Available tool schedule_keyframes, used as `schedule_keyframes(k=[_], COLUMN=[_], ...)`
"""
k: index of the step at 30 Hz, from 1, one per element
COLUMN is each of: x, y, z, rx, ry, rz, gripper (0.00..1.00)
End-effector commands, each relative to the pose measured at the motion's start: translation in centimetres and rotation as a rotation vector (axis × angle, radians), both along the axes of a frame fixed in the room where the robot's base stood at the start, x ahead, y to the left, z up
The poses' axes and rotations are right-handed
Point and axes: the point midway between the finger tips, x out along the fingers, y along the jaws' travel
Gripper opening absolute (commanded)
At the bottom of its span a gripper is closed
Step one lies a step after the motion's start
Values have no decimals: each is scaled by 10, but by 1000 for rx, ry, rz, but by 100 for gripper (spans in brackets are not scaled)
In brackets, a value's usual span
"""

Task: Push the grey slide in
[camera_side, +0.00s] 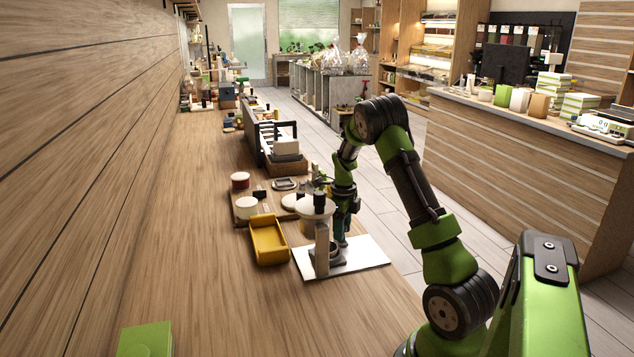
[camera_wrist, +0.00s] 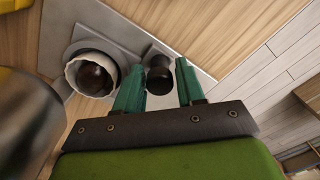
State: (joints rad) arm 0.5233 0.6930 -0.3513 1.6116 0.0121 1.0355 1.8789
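The grey slide (camera_wrist: 133,52) lies flat on a white board, with a dark round knob (camera_wrist: 159,75) on its narrow right part in the wrist view. A white-rimmed ring with a dark brown inside (camera_wrist: 91,75) sits to the knob's left. In the side view the slide (camera_side: 327,264) is at the foot of a grey upright post (camera_side: 322,245) with a black top. My gripper (camera_wrist: 160,65) points down over the slide, its teal fingers apart on either side of the knob in the picture. I cannot tell whether they touch it. The gripper (camera_side: 341,238) partly hides behind the post in the side view.
The white board (camera_side: 367,252) sits near the counter's right edge. A yellow tray (camera_side: 269,240) stands to its left. Behind are a wooden board with jars (camera_side: 247,207) and a basket (camera_side: 287,165). The front counter is mostly clear, apart from a green box (camera_side: 146,340).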

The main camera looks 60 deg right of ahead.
Motion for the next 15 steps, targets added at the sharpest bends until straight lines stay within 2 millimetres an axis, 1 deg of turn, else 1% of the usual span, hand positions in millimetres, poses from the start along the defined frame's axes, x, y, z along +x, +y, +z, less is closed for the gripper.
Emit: schedule_keyframes(k=[1, 3, 11, 14, 15], x=[0, 0, -1, -1, 0], y=[0, 0, 0, 0, -1], z=[0, 0, 0, 6, 11], rx=[0, 0, 1, 0, -2], ry=[0, 1, 2, 2, 1], rz=[-1, -1, -1, -1, 0], gripper=[47, 54, 54, 54, 54])
